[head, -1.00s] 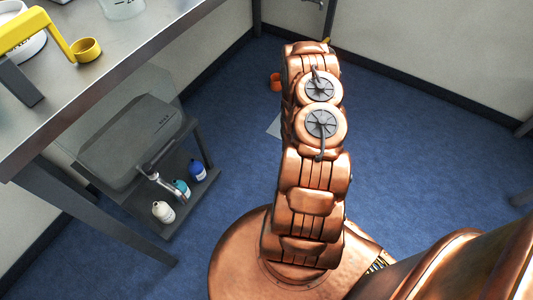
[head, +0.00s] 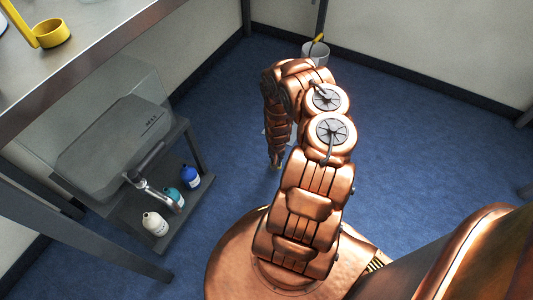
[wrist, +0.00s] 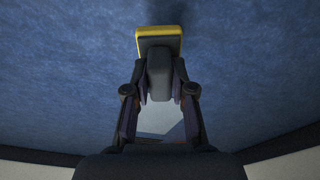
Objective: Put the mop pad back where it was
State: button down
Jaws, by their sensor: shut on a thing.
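My gripper (wrist: 160,95) is shut on a dark grey block with a wider, yellow-edged dark head, which looks like the mop pad (wrist: 160,50). The grey part sits between the two fingers and the yellow-edged head reaches beyond the tips. In the head view my arm bends down over the blue floor, with the gripper end low near the middle; the pad cannot be made out there. A pale flat sheet (wrist: 160,118) lies on the floor, seen between the fingers in the wrist view.
A grey bucket (head: 316,52) with something yellow in it stands by the back wall. A low cart (head: 160,235) at left holds a grey case (head: 115,145) and several bottles. A steel table (head: 90,60) overhangs the upper left. Blue floor at right is open.

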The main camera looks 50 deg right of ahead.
jog(key=w+b, duration=0.1)
jog(key=w, duration=0.1)
jog(key=w+d+b, duration=0.1)
jog(key=w+b, duration=0.1)
jog(key=w, duration=0.1)
jog(key=w+d+f+b, duration=0.1)
jog(key=w+b, duration=0.1)
jog(key=w, duration=0.1)
jog(key=shift+w+d, duration=0.1)
jog(key=shift+f+b, duration=1.45)
jog(key=shift+f, duration=0.2)
jog(key=shift+f, duration=0.1)
jog(key=shift+f, duration=0.15)
jog(key=c, duration=1)
grip_release()
jog(key=r+p, duration=0.3)
jog(key=r, duration=0.1)
jog(key=s+a+r+p, duration=0.1)
jog(key=r+p, duration=0.2)
jog(key=r, duration=0.1)
jog(key=r+p, duration=0.3)
jog(key=r, duration=0.1)
jog(key=shift+s+a+r+p, duration=0.15)
jog(key=shift+a+p, duration=0.1)
jog(key=shift+p, duration=0.05)
